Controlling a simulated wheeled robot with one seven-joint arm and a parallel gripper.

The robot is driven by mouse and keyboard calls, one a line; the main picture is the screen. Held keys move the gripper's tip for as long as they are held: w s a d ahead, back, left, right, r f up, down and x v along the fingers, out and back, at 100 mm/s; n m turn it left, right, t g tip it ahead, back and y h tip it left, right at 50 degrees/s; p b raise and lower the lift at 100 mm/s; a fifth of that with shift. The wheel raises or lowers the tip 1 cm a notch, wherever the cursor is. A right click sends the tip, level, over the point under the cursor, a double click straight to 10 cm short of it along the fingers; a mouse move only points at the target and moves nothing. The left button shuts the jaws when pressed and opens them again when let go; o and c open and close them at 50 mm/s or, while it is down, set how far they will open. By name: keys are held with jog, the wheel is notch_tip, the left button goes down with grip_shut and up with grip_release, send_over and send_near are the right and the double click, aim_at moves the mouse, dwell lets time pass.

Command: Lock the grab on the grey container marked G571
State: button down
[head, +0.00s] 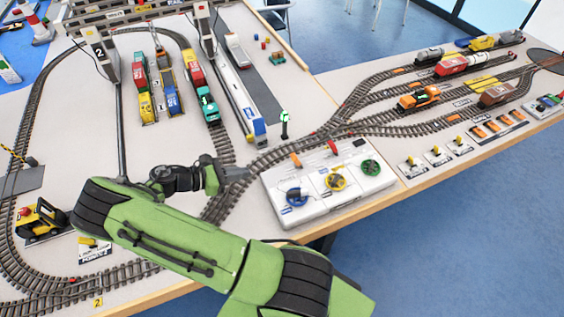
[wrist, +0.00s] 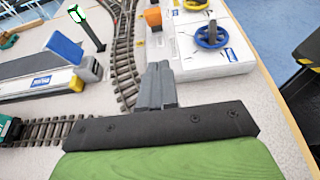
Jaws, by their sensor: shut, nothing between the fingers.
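My gripper (head: 240,173) is shut and empty, just left of the white control box (head: 325,197). In the wrist view my gripper (wrist: 158,80) points toward that box's near-left corner and looks apart from it. The box carries a blue handwheel (head: 296,196), a yellow handwheel (head: 335,182) and a green handwheel (head: 370,167). Along its back stand an orange lever (head: 295,159) and a red lever (head: 332,147). The gantry crane marked 2 (head: 100,50) stands at the back left. I cannot make out the grab or read any mark G571; no grey container is clearly identifiable.
Rail tracks (head: 225,150) curve past the box's left side. A green signal post (head: 285,125) stands behind it. Loaded wagons (head: 200,85) stand at the back. A yellow loader (head: 40,220) is at the left. The table's front edge runs right of the box.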

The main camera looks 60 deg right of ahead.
jog(key=b, duration=0.2)
send_near(298, 162)
jog(key=f, duration=0.4)
jog(key=shift+w+d, duration=0.25)
jog(key=s+d, duration=0.1)
jog(key=s+d+r, duration=0.1)
jog(key=d, duration=0.1)
jog(key=shift+d, duration=0.1)
jog(key=shift+s+d+r, duration=0.15)
jog(key=shift+d+r, duration=0.1)
jog(key=shift+d, duration=0.05)
